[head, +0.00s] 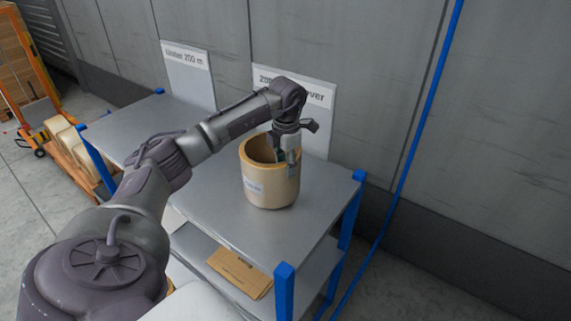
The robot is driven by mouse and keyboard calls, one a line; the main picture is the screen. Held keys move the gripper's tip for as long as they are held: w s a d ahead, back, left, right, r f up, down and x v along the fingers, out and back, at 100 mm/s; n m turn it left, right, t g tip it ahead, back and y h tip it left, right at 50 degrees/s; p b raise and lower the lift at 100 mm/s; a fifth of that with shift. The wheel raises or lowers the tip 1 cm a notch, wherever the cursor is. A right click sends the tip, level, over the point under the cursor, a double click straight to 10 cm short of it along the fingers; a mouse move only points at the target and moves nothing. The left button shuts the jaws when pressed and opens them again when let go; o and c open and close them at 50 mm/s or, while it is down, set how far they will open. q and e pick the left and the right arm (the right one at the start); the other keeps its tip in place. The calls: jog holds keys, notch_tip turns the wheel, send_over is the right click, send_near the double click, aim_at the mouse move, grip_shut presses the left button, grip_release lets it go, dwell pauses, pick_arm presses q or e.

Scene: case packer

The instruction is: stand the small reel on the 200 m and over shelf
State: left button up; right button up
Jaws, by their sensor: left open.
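A tan, hollow, cylindrical reel (262,187) with a small pale label stands upright on the grey top shelf (215,222), in front of the sign reading "200 m and over" (318,140). My arm hides part of that sign. My left gripper (289,165) comes down from above at the reel's right rim. It is open, with a finger close to the wall of the reel; I cannot tell whether it touches. My right gripper is not in view.
The shelf section under the "Under 200 m" sign (188,75) looks bare. Flat brown cardboard (240,272) lies on the lower shelf. Blue posts (284,292) mark the corners. Behind is a grey wall; an orange pallet truck (40,152) and tan rolls (68,140) are at left.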

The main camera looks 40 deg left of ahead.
pick_arm(q)
jog(key=shift+r, duration=0.15)
notch_tip(320, 180, up, 6)
jog(key=b, duration=0.3)
jog(key=shift+w, duration=0.1)
jog(key=shift+d+r+b, duration=0.1)
jog(key=shift+r+b, duration=0.2)
jog(key=shift+r, duration=2.65)
